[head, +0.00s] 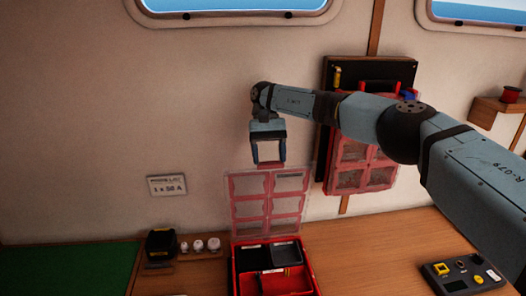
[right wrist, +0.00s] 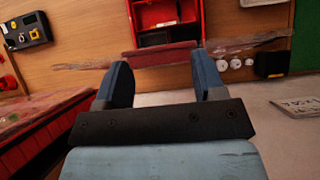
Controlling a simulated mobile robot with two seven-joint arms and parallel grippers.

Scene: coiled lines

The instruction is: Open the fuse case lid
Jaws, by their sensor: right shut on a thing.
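The fuse case (head: 235,272) is a red box with dark and red compartments on the wooden desk. Its clear lid with red frames (head: 268,209) stands raised, roughly upright, at the back of the box, so the inside shows. My right gripper (head: 270,163) points down at the lid's top edge and is shut on the red lip there. In the right wrist view the red lip (right wrist: 160,54) lies between the fingertips (right wrist: 163,66), with the lid seen nearly edge-on and the open case (right wrist: 131,20) beyond. My left gripper is not in view.
A second red case (head: 378,178) hangs on a dark wall board, partly behind my right arm. A black device (head: 160,243) and small white knobs (head: 198,246) stand left of the case. A dark panel (head: 464,275) lies at the right. A green mat (head: 70,270) covers the left.

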